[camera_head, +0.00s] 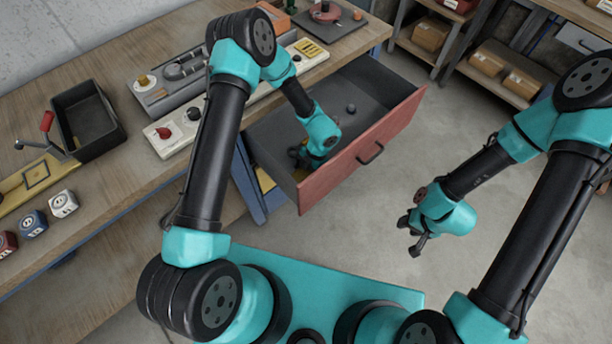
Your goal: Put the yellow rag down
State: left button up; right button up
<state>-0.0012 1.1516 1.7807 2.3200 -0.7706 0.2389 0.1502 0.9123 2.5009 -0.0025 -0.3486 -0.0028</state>
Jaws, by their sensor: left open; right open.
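My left gripper (299,156) is inside the open drawer with the red front (350,160), near its left end. It points down and is open; its fingers are partly hidden by my own wrist. My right gripper (411,235) is open and empty, hanging over the bare floor to the right of the drawer.
The wooden workbench (120,75) holds a black bin (88,120), a red-handled lever tool (47,122), a white panel with knobs (172,133) and several small round-faced blocks at left. A dark round object (351,108) lies in the drawer. Shelves with cardboard boxes (430,35) stand behind.

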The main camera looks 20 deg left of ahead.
aim_at(307, 174)
pick_arm(q)
jog(key=v, duration=0.9)
jog(key=shift+r, duration=0.25)
jog(key=shift+d+f, duration=0.1)
jog(key=x, duration=1.2)
jog(key=shift+w, duration=0.1)
jog(key=v, duration=1.2)
jog(key=x, duration=1.2)
jog(key=shift+f, duration=0.1)
notch_tip(307, 174, up, 11)
jog(key=shift+f, duration=0.2)
jog(key=shift+w+r+m, duration=0.2)
jog(key=shift+w+m, duration=0.1)
jog(key=shift+w, duration=0.1)
